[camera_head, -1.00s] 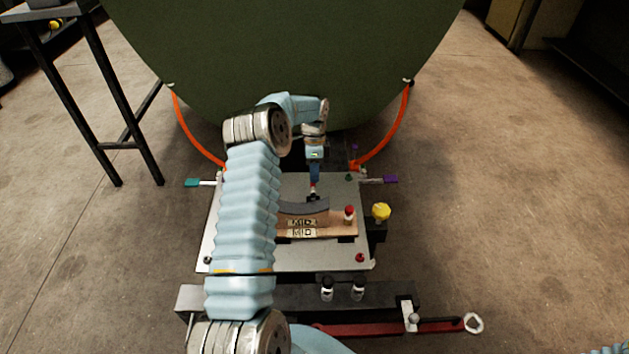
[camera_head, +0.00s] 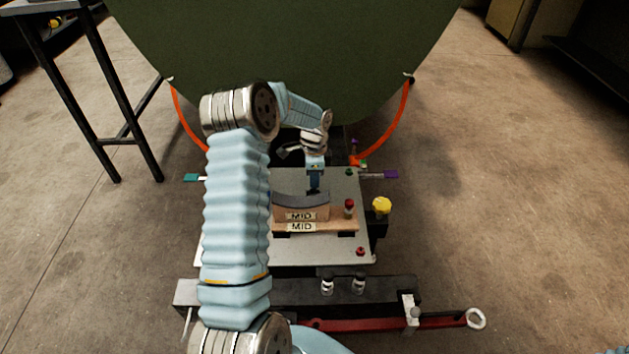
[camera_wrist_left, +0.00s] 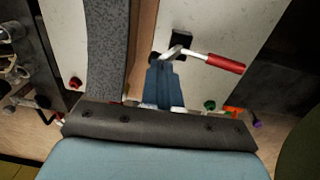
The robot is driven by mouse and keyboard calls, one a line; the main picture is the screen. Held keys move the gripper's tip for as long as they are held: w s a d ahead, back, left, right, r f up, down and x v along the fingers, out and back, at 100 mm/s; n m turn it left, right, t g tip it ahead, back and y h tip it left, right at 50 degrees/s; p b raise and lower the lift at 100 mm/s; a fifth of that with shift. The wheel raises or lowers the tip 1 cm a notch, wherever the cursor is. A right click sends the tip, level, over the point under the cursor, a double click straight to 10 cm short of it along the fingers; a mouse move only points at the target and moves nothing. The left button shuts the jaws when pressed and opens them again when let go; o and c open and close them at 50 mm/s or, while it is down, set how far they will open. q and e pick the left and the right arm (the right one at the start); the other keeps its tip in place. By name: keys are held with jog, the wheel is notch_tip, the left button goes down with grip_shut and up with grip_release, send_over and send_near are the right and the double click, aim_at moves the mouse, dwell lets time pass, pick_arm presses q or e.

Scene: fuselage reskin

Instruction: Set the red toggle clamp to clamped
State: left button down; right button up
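The red toggle clamp shows in the left wrist view as a red handle (camera_wrist_left: 225,63) on a bare metal lever, with a black base (camera_wrist_left: 182,42) on the pale plate. The handle points to the right there, away from the grey curved block. My left gripper (camera_wrist_left: 165,72) has its blue fingers together, tips right beside the clamp's lever; I cannot tell whether they touch. In the head view the left gripper (camera_head: 314,188) points down behind the block, and the clamp's handle is hidden there.
The grey curved block (camera_head: 300,199) rests on a wooden piece with MID labels (camera_head: 302,227) on the metal plate (camera_head: 325,254). A red-topped upright piece (camera_head: 349,207) and a yellow knob (camera_head: 381,206) stand at right. The green fuselage (camera_head: 290,50) hangs close behind.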

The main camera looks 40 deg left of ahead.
pick_arm(q)
jog(key=shift+s+d+f+t+b, duration=0.25)
jog(key=shift+s+f+t+b, duration=0.05)
jog(key=shift+f, duration=0.1)
jog(key=shift+s+d, duration=0.3)
jog(key=shift+s, duration=0.05)
pick_arm(e)
jog(key=shift+s+d+f, duration=0.15)
jog(key=shift+d+f, duration=0.35)
jog(key=shift+f, duration=0.15)
pick_arm(q)
jog(key=shift+r, duration=0.1)
notch_tip(320, 180, up, 14)
jog(key=p, duration=0.1)
pick_arm(e)
jog(key=shift+s+a+r, duration=0.1)
jog(key=shift+a+r, duration=0.1)
jog(key=shift+r, duration=0.3)
pick_arm(q)
jog(key=shift+s+f, duration=0.1)
jog(key=shift+f, duration=0.1)
